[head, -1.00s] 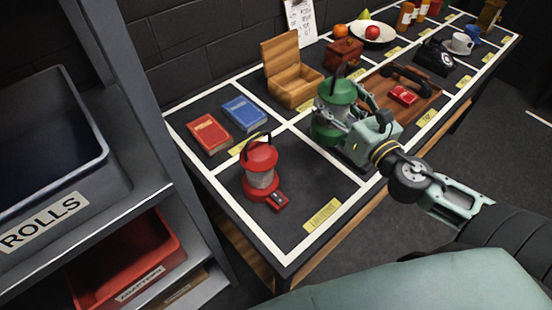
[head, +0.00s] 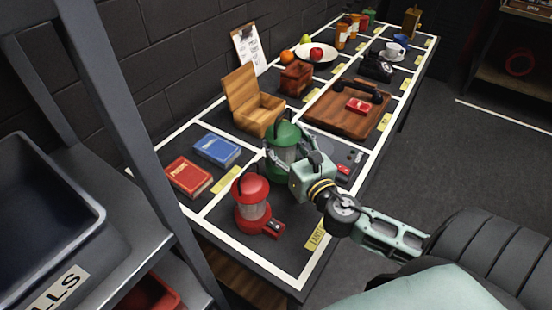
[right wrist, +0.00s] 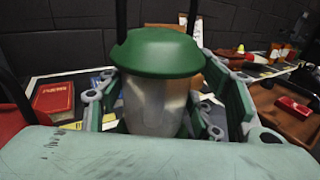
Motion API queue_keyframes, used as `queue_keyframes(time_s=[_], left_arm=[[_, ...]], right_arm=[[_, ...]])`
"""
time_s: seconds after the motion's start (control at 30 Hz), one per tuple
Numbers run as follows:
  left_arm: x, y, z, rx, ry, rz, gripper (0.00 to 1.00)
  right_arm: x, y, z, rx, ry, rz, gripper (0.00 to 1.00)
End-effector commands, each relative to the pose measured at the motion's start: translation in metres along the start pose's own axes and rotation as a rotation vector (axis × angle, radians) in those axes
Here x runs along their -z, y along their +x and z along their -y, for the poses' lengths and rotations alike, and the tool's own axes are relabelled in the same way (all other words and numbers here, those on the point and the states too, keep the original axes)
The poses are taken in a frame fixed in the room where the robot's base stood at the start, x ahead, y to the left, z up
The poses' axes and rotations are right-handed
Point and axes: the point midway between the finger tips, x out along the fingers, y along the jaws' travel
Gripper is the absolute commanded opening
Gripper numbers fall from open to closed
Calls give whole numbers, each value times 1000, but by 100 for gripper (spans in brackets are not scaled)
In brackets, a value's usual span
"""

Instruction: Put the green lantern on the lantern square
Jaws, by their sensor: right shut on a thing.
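The green lantern (head: 283,139) is held upright in my right gripper (head: 296,160). It also fills the middle of the right wrist view (right wrist: 158,60), with green gripper fingers (right wrist: 165,110) on both sides of its clear body. It is over the back part of the lantern square (head: 285,262), the near table square with a yellow label (head: 316,238). My left gripper is not in view.
A red book (head: 187,176) and a blue book (head: 217,149) lie in the square to the left. An open wooden box (head: 257,112) stands behind the green lantern. A wooden tray (head: 335,118) lies farther back. A shelf post (head: 128,125) rises at the left.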

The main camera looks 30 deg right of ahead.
Motion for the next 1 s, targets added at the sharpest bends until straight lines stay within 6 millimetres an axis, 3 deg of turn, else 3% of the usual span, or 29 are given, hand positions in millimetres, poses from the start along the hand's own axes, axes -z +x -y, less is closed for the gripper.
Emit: queue_keyframes(time_s=[0.2, 0.5, 0.93, 0.97, 1.0], left_arm=[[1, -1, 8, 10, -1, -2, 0], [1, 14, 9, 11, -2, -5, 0], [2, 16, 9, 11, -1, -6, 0], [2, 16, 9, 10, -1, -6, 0], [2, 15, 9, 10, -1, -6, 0]], right_arm=[[11, 9, -20, 1, -2, 6, 5], [49, 9, -20, 2, -2, 3, 5], [56, 8, -19, 0, -3, 3, 5], [57, 8, -19, 0, -2, -1, 61], [57, 8, -19, 0, -2, -1, 64]])
